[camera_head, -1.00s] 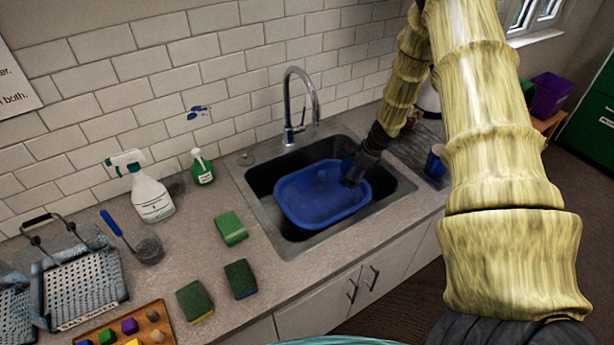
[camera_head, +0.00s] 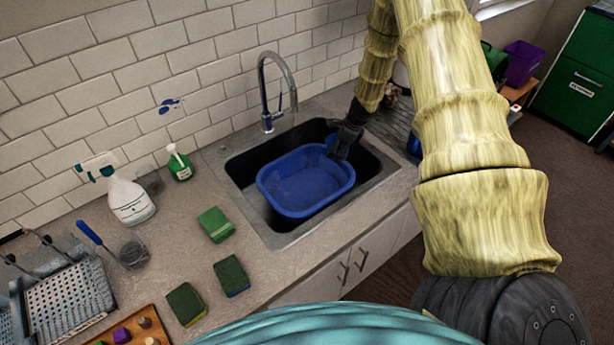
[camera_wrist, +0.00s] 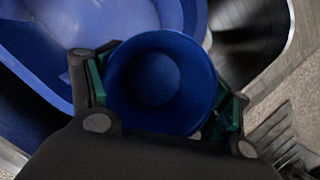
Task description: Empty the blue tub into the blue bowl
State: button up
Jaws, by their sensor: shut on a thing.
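The large blue bowl (camera_head: 290,206) sits in the sink, and part of it shows at upper left in the wrist view (camera_wrist: 38,45). My gripper (camera_head: 338,150) is at the bowl's back right rim. In the wrist view my gripper (camera_wrist: 165,105) is shut on a round blue tub (camera_wrist: 122,92), with a finger on either side. The tub's mouth faces the wrist camera, and a darker disc shows at its centre. I cannot tell whether that is its floor or contents. In the head view the tub is hard to tell apart from the bowl.
The faucet (camera_head: 267,95) rises behind the sink. Several sponges, such as the green one (camera_head: 216,224), lie left of it. A spray bottle (camera_head: 131,200) and a small green bottle (camera_head: 179,164) stand by the wall. Another blue item (camera_head: 413,146) shows partly behind my arm.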

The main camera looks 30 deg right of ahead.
jog(key=shift+s+a+h+p, duration=0.1)
jog(key=shift+a+h+p, duration=0.2)
jog(key=shift+a+h, duration=0.25)
jog(key=shift+a+f+h, duration=0.5)
jog(key=shift+f+h, duration=0.05)
jog(key=shift+h, duration=0.3)
jog(key=b, duration=0.1)
jog(key=f+b, duration=0.1)
jog(key=b, duration=0.1)
jog(key=shift+a+f+n+h, duration=0.1)
jog(key=shift+a+n+h, duration=0.15)
jog(key=shift+n+h, duration=0.05)
jog(key=shift+s+a+r+n+t+h+b, duration=0.1)
jog(key=shift+a+r+n+t+h+b, duration=0.15)
jog(key=shift+a+h+b, duration=0.95)
jog(key=shift+a+r+n+t+h+b, duration=0.15)
jog(key=shift+a+n+t+h+b, duration=0.15)
jog(key=shift+h+b, duration=1.7)
jog(key=shift+s+a+r+n+t+h+b, duration=0.1)
jog(key=shift+a+r+n+t+h+b, duration=0.4)
jog(key=shift+h+b, duration=1.15)
jog(key=shift+a+f+g+y, duration=0.1)
jog(key=shift+f+g+y, duration=0.15)
jog(key=shift+f+g, duration=0.1)
jog(key=shift+w+r, duration=0.1)
